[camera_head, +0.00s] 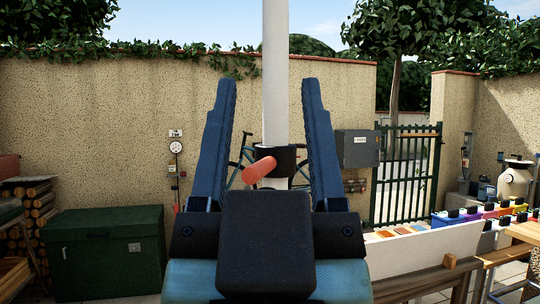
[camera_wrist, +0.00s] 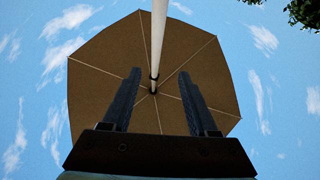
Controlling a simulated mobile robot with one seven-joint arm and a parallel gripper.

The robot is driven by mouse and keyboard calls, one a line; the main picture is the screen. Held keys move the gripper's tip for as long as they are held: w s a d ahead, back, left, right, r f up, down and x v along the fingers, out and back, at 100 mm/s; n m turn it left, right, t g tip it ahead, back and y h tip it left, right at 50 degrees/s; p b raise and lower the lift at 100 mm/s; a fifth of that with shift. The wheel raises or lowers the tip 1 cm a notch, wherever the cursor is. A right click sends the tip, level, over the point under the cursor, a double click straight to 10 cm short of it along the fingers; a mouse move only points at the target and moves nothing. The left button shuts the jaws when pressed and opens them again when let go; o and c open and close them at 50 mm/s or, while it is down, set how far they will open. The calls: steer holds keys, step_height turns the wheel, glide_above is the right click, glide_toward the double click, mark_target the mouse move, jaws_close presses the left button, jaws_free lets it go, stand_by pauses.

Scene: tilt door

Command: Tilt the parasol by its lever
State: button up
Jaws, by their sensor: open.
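The parasol's white pole (camera_head: 276,80) stands upright in the middle of the head view. A dark collar (camera_head: 287,160) sits around it, with an orange-red lever (camera_head: 260,170) sticking out to the lower left. My gripper (camera_head: 268,95) is open, its two blue fingers pointing up, and the lever and pole show between them. I cannot tell how far in front of the lever the fingers are. In the wrist view the brown canopy (camera_wrist: 195,70) spreads overhead, with the pole (camera_wrist: 158,35) rising to a dark hub. My gripper (camera_wrist: 157,82) shows there with nothing between its fingers.
A green chest (camera_head: 105,255) and stacked logs stand at the left by the wall. A bicycle is partly hidden behind the pole. A grey box (camera_head: 357,149) hangs near a dark gate (camera_head: 407,175). A table (camera_head: 425,250) with coloured items stands at the right.

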steer(key=w+a+f+g+h+p, duration=0.1)
steer(key=w+a+g+h+p, duration=0.25)
steer(key=p, duration=0.65)
steer(key=g+h+p, duration=0.1)
steer(key=g+p, duration=0.5)
steer(key=p, duration=0.6)
glide_toward(265, 159)
steer(key=p+x, duration=0.1)
steer(key=x, duration=0.2)
steer(key=p+x, duration=0.1)
steer(key=x, duration=0.2)
steer(key=f+p+x, duration=0.1)
steer(key=p+x, duration=0.1)
steer(key=x, duration=0.2)
steer(key=shift+w, duration=0.15)
jaws_close()
steer(key=shift+r, duration=0.2)
